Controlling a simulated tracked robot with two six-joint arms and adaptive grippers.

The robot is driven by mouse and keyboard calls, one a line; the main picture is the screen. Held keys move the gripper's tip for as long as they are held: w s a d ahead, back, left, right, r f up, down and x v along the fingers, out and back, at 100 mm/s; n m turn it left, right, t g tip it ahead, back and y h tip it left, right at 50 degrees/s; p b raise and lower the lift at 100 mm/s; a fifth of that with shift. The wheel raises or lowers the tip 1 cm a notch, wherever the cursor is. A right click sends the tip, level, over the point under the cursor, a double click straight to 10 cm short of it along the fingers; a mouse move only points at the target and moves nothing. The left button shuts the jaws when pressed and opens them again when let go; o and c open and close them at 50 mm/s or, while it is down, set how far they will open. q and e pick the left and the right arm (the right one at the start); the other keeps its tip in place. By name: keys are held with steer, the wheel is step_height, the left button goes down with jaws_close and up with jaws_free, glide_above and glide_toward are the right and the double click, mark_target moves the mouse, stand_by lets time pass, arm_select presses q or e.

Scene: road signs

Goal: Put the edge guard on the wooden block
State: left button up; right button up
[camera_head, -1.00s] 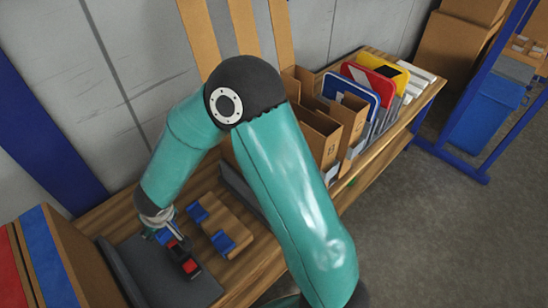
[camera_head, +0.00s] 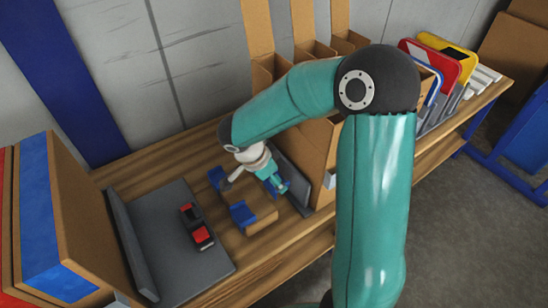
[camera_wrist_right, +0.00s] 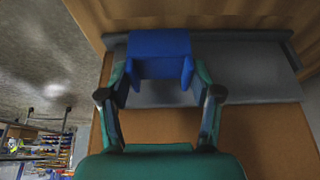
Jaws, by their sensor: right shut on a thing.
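The wooden block (camera_head: 262,219) lies on the bench. Blue edge guards sit at its upper left corner (camera_head: 217,177) and lower left corner (camera_head: 242,214). My right gripper (camera_head: 278,186) is over or beside the block's far right end, partly covering it. In the right wrist view it (camera_wrist_right: 160,88) is shut on another blue edge guard (camera_wrist_right: 160,48). A brown surface (camera_wrist_right: 262,135) lies below the fingers. I cannot tell whether the held guard touches the block. My left gripper is not in view.
A grey tray (camera_head: 165,235) holds a red and black item (camera_head: 197,227) left of the block. A grey upright panel (camera_head: 294,178) stands close on the right, before cardboard boxes (camera_head: 313,150). Sign plates (camera_head: 448,55) stand at the back right. A large carton (camera_head: 85,220) is at left.

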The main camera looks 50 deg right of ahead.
steer(key=w+d+f, duration=0.1)
steer(key=w, duration=0.1)
steer(key=w+d+f, duration=0.1)
steer(key=w, duration=0.1)
steer(key=w+d+f, duration=0.1)
steer(key=w, duration=0.1)
steer(key=shift+d+f+p, duration=0.35)
steer(key=shift+d, duration=0.05)
steer(key=shift+w+d+f, duration=0.35)
steer(key=shift+w+f, duration=0.15)
steer(key=shift+w, duration=0.05)
steer(key=shift+w+d+f, duration=0.3)
steer(key=shift+w+f, duration=0.2)
steer(key=o, duration=1.1)
steer(key=shift+r, duration=0.1)
